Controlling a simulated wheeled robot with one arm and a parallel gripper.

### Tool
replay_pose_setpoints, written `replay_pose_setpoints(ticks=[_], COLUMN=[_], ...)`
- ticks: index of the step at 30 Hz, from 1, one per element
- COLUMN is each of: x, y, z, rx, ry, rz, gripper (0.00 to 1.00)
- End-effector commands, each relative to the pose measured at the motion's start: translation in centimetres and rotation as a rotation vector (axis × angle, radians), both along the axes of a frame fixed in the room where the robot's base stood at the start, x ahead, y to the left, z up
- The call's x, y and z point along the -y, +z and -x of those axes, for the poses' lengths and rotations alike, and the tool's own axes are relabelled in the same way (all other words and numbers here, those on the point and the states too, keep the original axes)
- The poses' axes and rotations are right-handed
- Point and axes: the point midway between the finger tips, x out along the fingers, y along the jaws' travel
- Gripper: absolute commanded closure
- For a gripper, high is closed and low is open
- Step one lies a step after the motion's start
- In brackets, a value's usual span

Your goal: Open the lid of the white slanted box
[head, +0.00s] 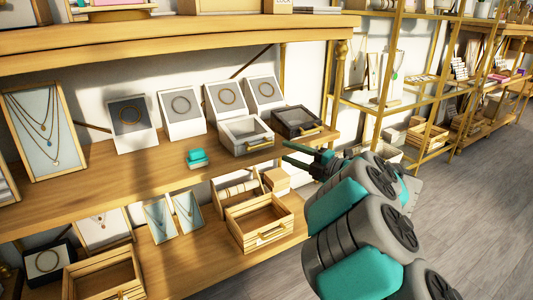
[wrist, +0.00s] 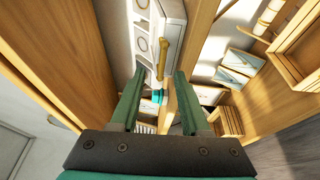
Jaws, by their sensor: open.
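The white slanted box (head: 233,146) stands on the wooden shelf with a grey, window-like lid and a gold handle (head: 259,143) along its front. The lid looks shut. In the wrist view part of the white box (wrist: 174,18) shows at the top, with its gold handle (wrist: 163,45) in front of my fingers. My gripper (head: 286,151) is open and empty, just right of the box and in front of the shelf. In the wrist view the handle's lower end appears between the fingertips of my gripper (wrist: 160,76). I cannot tell whether they touch it.
A similar dark box (head: 297,121) stands close to the right of the white one. White necklace stands (head: 182,113) are behind and left, and a teal item (head: 197,158) lies left on the shelf (head: 110,190). Wooden crates (head: 262,222) sit below. The floor at right is clear.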

Motion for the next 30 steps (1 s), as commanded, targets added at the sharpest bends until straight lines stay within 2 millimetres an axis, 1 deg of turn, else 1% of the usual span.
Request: replay_pose_setpoints(ticks=[1,3,7,11,18,21,25,30], x=[-0.3,-0.7,-1.5,-2.7,-5.8,-6.7,-7.1,-7.1], y=[-0.5,-0.6,-0.6,-0.6,-0.6,-0.7,-0.6,-0.5], z=[0.3,0.6,0.3,-0.5,-2.6,-3.3,-3.6,-3.6], rx=[-0.001,0.000,0.000,0.000,0.001,-0.001,0.001,0.001], ry=[0.022,0.043,0.049,0.047,0.048,0.044,0.043,0.042], rz=[-0.002,-0.005,-0.005,-0.006,-0.008,-0.006,-0.004,-0.004], gripper=[0.54,0.54,0.54,0.54,0.54,0.54,0.54,0.54])
